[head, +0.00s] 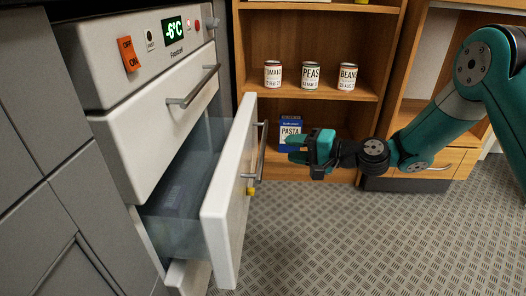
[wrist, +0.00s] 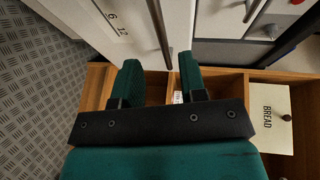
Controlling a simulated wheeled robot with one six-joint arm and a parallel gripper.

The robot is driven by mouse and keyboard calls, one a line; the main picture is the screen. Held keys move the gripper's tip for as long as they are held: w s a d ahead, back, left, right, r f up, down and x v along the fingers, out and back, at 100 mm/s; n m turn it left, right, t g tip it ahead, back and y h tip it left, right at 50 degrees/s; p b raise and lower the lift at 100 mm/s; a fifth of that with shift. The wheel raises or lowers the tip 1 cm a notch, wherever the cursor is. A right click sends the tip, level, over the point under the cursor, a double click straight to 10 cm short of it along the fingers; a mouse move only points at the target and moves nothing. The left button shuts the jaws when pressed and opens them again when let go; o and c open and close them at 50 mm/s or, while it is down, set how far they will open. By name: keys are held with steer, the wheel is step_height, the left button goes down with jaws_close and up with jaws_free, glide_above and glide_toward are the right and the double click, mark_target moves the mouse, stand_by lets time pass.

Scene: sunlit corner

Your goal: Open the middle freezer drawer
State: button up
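The freezer (head: 150,60) stands at the left in the head view. Its middle drawer (head: 228,195) is pulled well out, with its clear side showing. A metal bar handle (head: 263,150) is on the drawer's front. My gripper (head: 290,148) is open and empty, just right of that handle, fingers pointing at it. In the wrist view the handle (wrist: 158,30) runs between the lines of the two fingers, beyond or near their tips; contact cannot be told. The upper drawer (head: 165,115) is shut. A lower drawer front (head: 188,275) shows partly beneath the middle one.
A wooden shelf (head: 285,90) behind holds tomato, peas and beans cans (head: 311,76) and a blue pasta box (head: 291,132). The box is partly behind my gripper. Grey cabinets (head: 30,180) stand at the left. The patterned floor (head: 340,235) in front is clear.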

mark_target(263, 143)
steer(key=b+x, duration=0.2)
steer(key=x, duration=0.7)
steer(key=shift+b, duration=0.3)
jaws_close()
